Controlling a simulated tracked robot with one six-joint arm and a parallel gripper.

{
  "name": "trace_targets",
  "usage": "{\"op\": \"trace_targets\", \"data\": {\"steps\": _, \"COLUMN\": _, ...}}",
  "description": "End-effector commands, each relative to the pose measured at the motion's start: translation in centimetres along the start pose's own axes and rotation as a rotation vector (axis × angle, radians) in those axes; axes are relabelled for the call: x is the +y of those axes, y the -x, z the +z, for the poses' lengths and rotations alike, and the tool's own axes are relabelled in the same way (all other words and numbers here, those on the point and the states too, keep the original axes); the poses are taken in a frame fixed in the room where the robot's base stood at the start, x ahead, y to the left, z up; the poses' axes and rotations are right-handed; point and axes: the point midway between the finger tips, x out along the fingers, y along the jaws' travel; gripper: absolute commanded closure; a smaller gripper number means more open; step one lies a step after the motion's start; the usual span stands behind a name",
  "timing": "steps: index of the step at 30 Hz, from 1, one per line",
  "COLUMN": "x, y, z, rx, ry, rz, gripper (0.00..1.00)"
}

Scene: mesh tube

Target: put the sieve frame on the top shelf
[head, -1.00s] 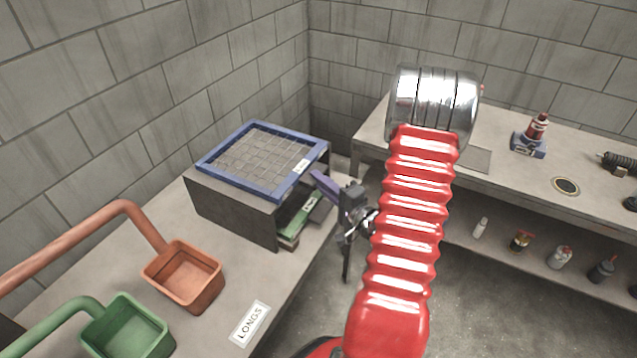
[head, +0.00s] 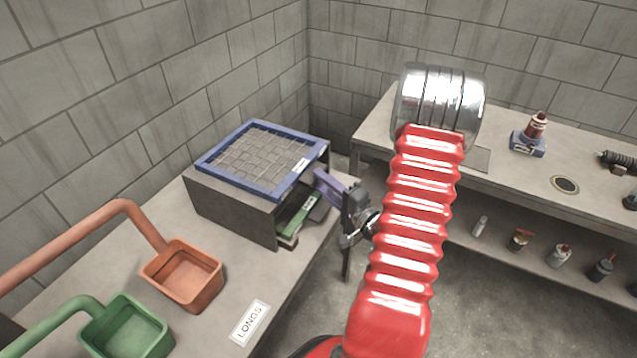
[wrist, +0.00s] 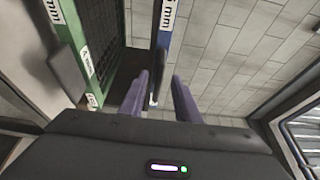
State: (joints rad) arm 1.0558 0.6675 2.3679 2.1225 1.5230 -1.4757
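The blue sieve frame (head: 238,185) lies flat on the top of a dark grey rack (head: 230,212) in the head view. Its blue side with a white "mm" label also shows in the wrist view (wrist: 170,32). A green frame (head: 297,218) sits on a level below, inside the rack; it is at the left in the wrist view (wrist: 78,50). My gripper (head: 320,176) is beside the rack's open side. In the wrist view its two purple fingers (wrist: 160,84) stand apart with a gap between them, and the blue frame's end appears in line with that gap.
An orange bin (head: 184,275) and a green bin (head: 127,328) stand on the left bench, near a "LONGS" label (head: 250,322). A second bench (head: 500,180) with bottles on its lower shelf is at the right. Block walls close off the back.

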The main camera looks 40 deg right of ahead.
Motion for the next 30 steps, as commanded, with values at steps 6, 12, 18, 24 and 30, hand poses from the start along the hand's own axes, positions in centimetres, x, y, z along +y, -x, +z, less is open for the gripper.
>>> {"op": "trace_targets", "data": {"steps": 6, "x": 0.0, "y": 2.9, "z": -0.1, "rx": 0.004, "ry": -0.002, "rz": 0.001, "gripper": 0.71}}
{"op": "trace_targets", "data": {"steps": 12, "x": 0.0, "y": 5.4, "z": -0.1, "rx": 0.004, "ry": -0.001, "rz": 0.000, "gripper": 0.71}}
{"op": "trace_targets", "data": {"steps": 18, "x": 0.0, "y": 7.8, "z": -0.1, "rx": 0.003, "ry": -0.001, "rz": 0.000, "gripper": 0.71}}
{"op": "trace_targets", "data": {"steps": 24, "x": 0.0, "y": 9.7, "z": 0.0, "rx": 0.002, "ry": 0.000, "rz": 0.000, "gripper": 0.71}}
{"op": "trace_targets", "data": {"steps": 30, "x": 0.0, "y": 10.6, "z": 0.1, "rx": 0.000, "ry": 0.000, "rz": -0.001, "gripper": 0.71}}
